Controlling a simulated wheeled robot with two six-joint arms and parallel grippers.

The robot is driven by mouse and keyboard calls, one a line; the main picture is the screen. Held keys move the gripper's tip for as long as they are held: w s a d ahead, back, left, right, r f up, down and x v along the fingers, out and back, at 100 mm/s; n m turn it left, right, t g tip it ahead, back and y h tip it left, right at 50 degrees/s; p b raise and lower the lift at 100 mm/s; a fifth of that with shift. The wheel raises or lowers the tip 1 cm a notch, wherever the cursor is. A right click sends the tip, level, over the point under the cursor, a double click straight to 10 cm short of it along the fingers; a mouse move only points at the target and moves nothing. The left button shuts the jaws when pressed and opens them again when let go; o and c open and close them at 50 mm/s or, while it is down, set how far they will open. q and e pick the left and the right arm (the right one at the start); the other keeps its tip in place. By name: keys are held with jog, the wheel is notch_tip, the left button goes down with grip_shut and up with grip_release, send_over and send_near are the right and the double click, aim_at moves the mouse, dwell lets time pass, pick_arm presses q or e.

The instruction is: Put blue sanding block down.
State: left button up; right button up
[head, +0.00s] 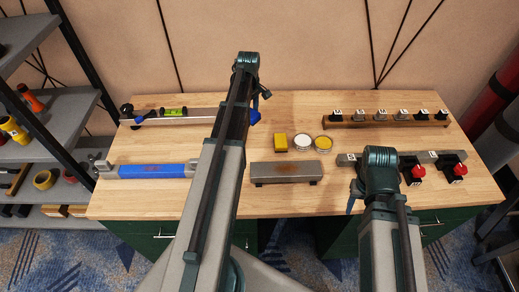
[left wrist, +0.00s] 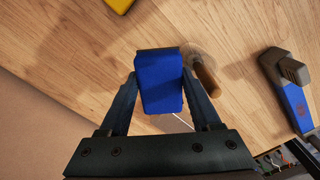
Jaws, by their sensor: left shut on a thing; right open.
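The blue sanding block (left wrist: 159,82) is between the two fingers of my left gripper (left wrist: 160,92), which is shut on it. In the head view, a small blue part of the block (head: 254,118) shows just right of my left arm, over the back middle of the workbench (head: 225,177). The arm hides the rest.
A yellow block (head: 281,143), a white round tin (head: 303,141) and a yellow one (head: 323,143) stand mid-bench behind a grey bar block (head: 286,172). A blue bar (head: 152,171) lies left. A rack (head: 387,123) stands back right; red-knobbed switches (head: 454,166) are front right.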

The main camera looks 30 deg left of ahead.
pick_arm(q)
jog(key=m+b, duration=0.1)
send_over(260, 147)
jog(key=f, duration=0.2)
notch_tip(260, 147, down, 10)
jog(key=b, duration=1)
jog(key=shift+w+r, duration=0.1)
jog(key=shift+r, duration=0.1)
jog(key=shift+f, duration=0.15)
jog(key=o, duration=1.2)
notch_tip(260, 147, up, 12)
jog(key=p, duration=1.2)
jog(key=shift+r, duration=0.2)
